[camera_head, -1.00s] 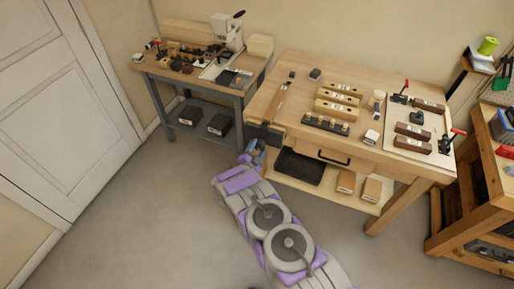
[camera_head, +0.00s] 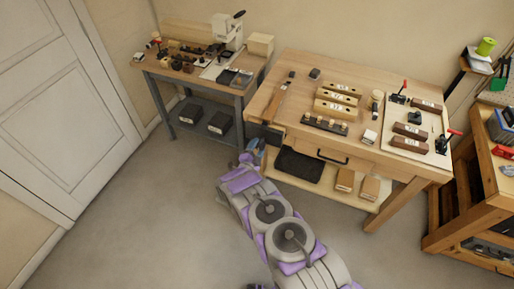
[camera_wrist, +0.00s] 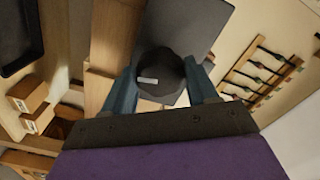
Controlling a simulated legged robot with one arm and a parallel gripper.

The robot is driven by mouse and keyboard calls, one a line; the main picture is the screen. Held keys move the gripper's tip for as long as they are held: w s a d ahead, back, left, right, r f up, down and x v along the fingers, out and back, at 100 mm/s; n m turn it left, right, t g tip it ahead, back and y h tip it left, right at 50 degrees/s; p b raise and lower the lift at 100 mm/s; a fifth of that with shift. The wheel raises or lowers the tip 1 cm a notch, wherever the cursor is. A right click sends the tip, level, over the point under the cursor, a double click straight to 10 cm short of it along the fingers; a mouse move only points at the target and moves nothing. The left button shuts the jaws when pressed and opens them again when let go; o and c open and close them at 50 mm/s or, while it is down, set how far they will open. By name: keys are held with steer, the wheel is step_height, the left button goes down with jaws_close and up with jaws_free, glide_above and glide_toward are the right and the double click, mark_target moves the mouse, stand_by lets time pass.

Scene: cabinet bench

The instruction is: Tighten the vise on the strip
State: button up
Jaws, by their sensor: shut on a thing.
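The vise (camera_head: 263,133) is a dark block on the front left end of the wooden bench. In the wrist view its dark grey jaw plate (camera_wrist: 187,22) stands behind a round dark knob (camera_wrist: 160,68) with a small pale mark. A thin wooden strip (camera_head: 279,101) lies on the bench top, running back from near the vise. My gripper (camera_head: 258,149) is at the front of the vise. In the wrist view its blue fingers (camera_wrist: 162,88) are on both sides of the knob and shut on it. The vise's clamping gap is hidden.
A black tray (camera_head: 298,166) and boxes sit on the shelf below. A smaller bench (camera_head: 185,77) with tools stands at the left. The floor in front is open.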

steer(key=shift+s+f+m+p, duration=0.15)
steer(key=shift+m+p, duration=0.55)
steer(key=shift+p, duration=0.25)
steer(key=shift+m+p, duration=0.3)
steer(key=shift+p, duration=0.1)
steer(key=shift+m+p, duration=0.4)
steer(key=shift+f, duration=0.1)
steer(key=o, duration=0.7)
steer(key=shift+o, duration=1)
